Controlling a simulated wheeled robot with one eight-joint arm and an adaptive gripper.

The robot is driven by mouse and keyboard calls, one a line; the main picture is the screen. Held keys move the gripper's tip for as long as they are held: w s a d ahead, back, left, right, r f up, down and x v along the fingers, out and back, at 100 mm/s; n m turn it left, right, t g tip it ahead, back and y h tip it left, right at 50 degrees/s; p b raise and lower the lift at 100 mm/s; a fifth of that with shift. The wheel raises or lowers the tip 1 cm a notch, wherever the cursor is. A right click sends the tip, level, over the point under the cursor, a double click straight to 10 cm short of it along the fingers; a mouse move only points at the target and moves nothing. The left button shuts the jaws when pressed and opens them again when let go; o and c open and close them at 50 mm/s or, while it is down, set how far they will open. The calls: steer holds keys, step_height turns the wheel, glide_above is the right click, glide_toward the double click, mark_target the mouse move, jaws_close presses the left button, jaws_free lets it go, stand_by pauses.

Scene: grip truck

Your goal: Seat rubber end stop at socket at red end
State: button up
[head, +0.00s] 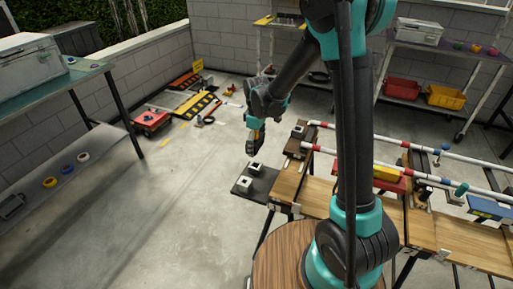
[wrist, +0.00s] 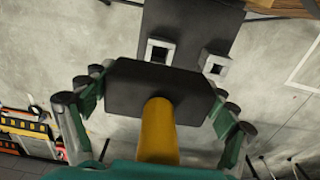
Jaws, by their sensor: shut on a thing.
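My gripper (head: 257,124) hangs over the floor just left of the workbench, shut on a black block with a yellow stem (head: 253,147). In the wrist view the block (wrist: 135,85) is wide and dark, with the yellow stem (wrist: 157,130) between my fingers (wrist: 158,115). Two pale square pieces with dark centres (head: 255,168) (head: 245,185) sit on a dark plate (head: 272,189) at the bench's left end, below the held block. I cannot tell which part is the rubber end stop.
The wooden bench (head: 288,186) carries a red box with a yellow top (head: 388,174). Red (head: 402,88) and yellow (head: 446,97) bins stand on a rear shelf. A green-topped table (head: 60,82) stands left.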

mark_target(257, 138)
steer(key=shift+r, duration=2.7)
